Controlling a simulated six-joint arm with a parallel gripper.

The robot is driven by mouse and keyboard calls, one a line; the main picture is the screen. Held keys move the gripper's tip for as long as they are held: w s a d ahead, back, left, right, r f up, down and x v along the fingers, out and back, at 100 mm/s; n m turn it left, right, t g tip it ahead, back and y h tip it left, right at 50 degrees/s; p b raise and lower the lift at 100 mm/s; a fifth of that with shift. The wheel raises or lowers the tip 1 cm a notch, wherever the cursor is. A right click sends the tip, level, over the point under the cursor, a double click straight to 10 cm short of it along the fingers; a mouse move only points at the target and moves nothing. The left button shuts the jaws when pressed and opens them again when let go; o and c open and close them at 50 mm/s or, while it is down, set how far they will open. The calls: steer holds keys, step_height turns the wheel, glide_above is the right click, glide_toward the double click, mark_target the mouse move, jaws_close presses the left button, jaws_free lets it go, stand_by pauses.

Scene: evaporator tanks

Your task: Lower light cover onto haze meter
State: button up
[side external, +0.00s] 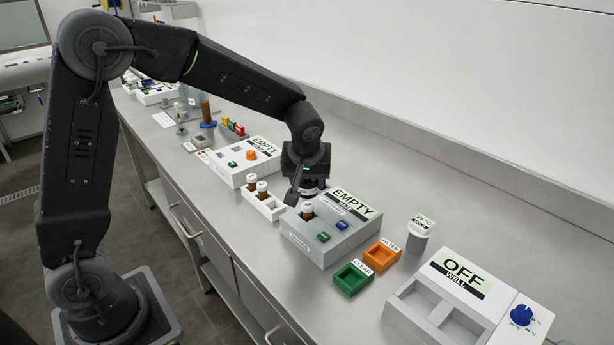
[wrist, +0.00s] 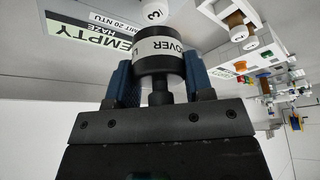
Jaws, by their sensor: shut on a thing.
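My gripper (wrist: 158,62) is shut on the light cover (wrist: 160,46), a black cylinder with a white "COVER" band, held between blue fingers. In the side external view my gripper (side external: 308,188) hangs above the back left part of the haze meter (side external: 335,243), a white box with an "EMPTY HAZE" display. A brown vial with a white cap (side external: 307,208) stands upright at the meter's left part, just below the gripper. In the wrist view a numbered white cap (wrist: 152,12) shows just beyond the cover. The gap between cover and cap is hard to judge.
A white rack (side external: 263,205) with capped vials stands just left of the meter. Green "CLEAR" (side external: 352,279) and orange "FILTER" (side external: 382,254) trays lie to its right. A grey cup (side external: 418,235) and the "OFF WELL" unit (side external: 463,300) stand further right. Another "EMPTY" box (side external: 245,165) is behind left.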

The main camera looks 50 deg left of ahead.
mark_target(308, 203)
steer(key=shift+f, duration=3.1)
steer(key=o, duration=1)
steer(key=shift+c, duration=0.2)
steer(key=v, duration=1.3)
steer(key=shift+r, duration=0.35)
steer(key=shift+s+d, duration=0.1)
steer(key=shift+s, duration=0.05)
